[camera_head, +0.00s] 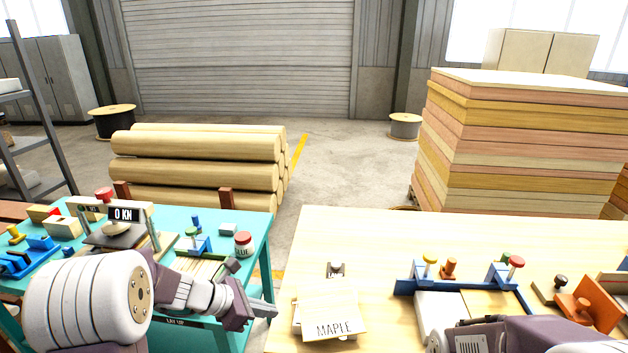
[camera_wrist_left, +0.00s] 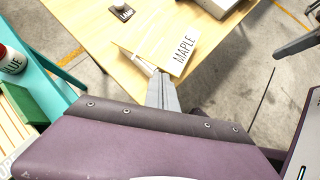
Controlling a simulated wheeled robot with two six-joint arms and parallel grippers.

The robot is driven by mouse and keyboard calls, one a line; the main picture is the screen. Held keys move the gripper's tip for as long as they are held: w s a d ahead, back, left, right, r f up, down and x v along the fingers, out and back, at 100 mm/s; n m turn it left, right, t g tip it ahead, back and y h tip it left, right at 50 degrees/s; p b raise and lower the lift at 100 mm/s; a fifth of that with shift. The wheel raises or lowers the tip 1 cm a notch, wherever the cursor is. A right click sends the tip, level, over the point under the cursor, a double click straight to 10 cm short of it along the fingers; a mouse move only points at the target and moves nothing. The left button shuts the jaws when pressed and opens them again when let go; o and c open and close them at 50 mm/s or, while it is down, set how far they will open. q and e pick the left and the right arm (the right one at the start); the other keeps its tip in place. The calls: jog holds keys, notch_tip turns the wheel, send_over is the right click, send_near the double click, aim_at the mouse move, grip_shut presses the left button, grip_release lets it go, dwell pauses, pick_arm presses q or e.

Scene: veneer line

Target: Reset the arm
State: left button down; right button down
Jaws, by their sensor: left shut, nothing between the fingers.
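My left gripper (camera_head: 272,310) is shut and empty. It reaches in from the left over the gap between the teal table (camera_head: 262,235) and the wooden table (camera_head: 385,235), its tips just left of the MAPLE sheets (camera_head: 318,312). In the left wrist view its closed fingers (camera_wrist_left: 162,88) point at the near corner of those sheets (camera_wrist_left: 180,50); I cannot tell whether they touch. My right arm shows as a purple and white part at the bottom right of the head view; its fingertips cannot be made out there.
A glue jar (camera_head: 243,244) and a press with a "0 KN" display (camera_head: 124,214) stand on the teal table. A blue clamp frame (camera_head: 405,287) and an orange block (camera_head: 588,308) are on the wooden table. Its back middle is clear. Logs (camera_head: 195,172) and stacked boards (camera_head: 500,140) stand behind.

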pick_arm(q)
jog(key=s+d+f+m+g+y, duration=0.1)
jog(key=s+d+m+g, duration=0.15)
jog(key=s+m, duration=0.2)
jog(key=s+d+f+m+g+y, duration=0.1)
jog(key=s+d+m, duration=0.25)
jog(key=s, duration=0.25)
jog(key=s+a+f+m+y, duration=0.1)
jog(key=s+a+m+y, duration=0.1)
jog(key=m, duration=0.6)
jog(key=s+a+f+m+y, duration=0.2)
jog(key=s+a+m+y, duration=0.1)
jog(key=a+m, duration=0.4)
jog(key=shift+s+f+m, duration=0.3)
jog(key=shift+s+m, duration=0.2)
jog(key=shift+s, duration=0.2)
jog(key=shift+g, duration=0.25)
